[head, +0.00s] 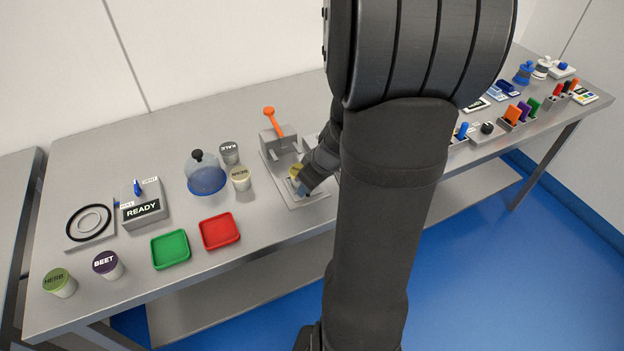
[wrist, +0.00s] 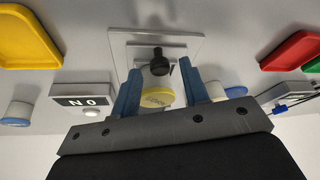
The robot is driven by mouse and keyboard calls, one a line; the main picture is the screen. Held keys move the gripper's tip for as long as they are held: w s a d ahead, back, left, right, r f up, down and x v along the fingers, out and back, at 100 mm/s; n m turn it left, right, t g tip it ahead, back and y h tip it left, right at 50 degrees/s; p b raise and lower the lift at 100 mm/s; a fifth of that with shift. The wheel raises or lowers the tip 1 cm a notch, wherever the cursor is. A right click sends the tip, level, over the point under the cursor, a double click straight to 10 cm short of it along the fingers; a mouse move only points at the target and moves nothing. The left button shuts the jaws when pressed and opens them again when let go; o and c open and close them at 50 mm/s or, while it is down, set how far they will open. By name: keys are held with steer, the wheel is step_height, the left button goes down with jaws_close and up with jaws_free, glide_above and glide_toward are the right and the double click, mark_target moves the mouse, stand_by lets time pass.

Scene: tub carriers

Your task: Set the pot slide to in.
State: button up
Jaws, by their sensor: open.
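The pot slide station is a grey base plate (head: 306,199) with a raised back block and an orange lever (head: 273,121). In the wrist view its pale plate (wrist: 195,42) shows a black knob (wrist: 157,62) standing on it. A pot with a yellow lid (wrist: 157,98) sits at the station, and the lid also shows in the head view (head: 296,170). My gripper (wrist: 158,76) is open, its blue fingers either side of the knob and pot in the picture. I cannot tell whether they touch either. In the head view my gripper (head: 302,189) partly hides the station and the knob.
Red (head: 220,231) and green (head: 170,249) trays lie at the front. A yellow tray (wrist: 27,38) and NO box (wrist: 82,103) flank the other side.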

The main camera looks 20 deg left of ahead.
steer(key=shift+w+a+f, duration=0.1)
steer(key=shift+a+f, duration=0.1)
steer(key=shift+f, duration=0.35)
jaws_close()
steer(key=w+a, duration=0.6)
steer(key=shift+w+a+r, duration=0.15)
steer(key=shift+w+a, duration=0.05)
jaws_free()
steer(key=shift+a, duration=0.1)
